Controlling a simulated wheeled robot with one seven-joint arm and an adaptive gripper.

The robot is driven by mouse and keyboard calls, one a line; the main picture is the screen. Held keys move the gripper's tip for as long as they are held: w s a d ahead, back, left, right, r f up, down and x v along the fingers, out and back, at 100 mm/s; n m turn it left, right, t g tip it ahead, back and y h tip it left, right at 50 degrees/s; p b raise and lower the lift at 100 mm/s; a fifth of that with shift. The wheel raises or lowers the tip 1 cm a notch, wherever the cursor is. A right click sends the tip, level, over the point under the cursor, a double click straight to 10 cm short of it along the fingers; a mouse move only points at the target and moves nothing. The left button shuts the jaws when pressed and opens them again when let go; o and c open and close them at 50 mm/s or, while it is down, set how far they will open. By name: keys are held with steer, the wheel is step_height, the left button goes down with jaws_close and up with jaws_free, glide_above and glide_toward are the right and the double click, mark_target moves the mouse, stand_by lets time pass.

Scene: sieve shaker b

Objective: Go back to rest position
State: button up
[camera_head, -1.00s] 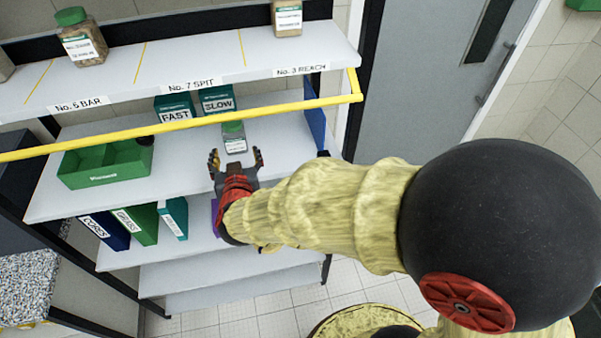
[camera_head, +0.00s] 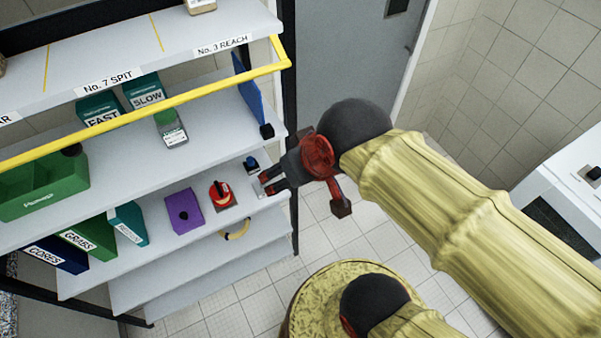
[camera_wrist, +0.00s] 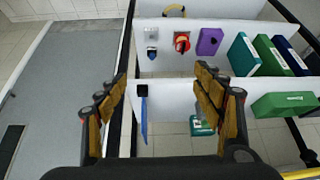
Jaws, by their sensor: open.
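My gripper (camera_head: 268,185) is to the right of the shelf unit in the head view, beside the end of the shelf with the red and yellow switch. In the wrist view my gripper (camera_wrist: 165,100) has its two fingers spread wide apart with nothing between them but the shelf in the distance. My arm is drawn back to the right over the floor, its yellow sleeve reaching to the right edge of the head view. A jar with a green lid (camera_head: 173,132) stands on the middle shelf, apart from my gripper.
The shelf unit (camera_head: 230,95) holds a green bin (camera_head: 45,192), FAST (camera_head: 100,118) and SLOW (camera_head: 146,97) boxes, a purple block (camera_head: 184,212), a red and yellow switch (camera_head: 222,194) and binders. A yellow rail (camera_head: 200,93) crosses its front. A white bench (camera_head: 575,185) stands at right.

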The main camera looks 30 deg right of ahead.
steer(key=shift+s+d+f, duration=0.1)
steer(key=shift+s+d, duration=0.55)
steer(key=shift+s, duration=0.1)
step_height(320, 180, down, 12)
steer(key=b, duration=1.1)
steer(key=shift+b, duration=0.4)
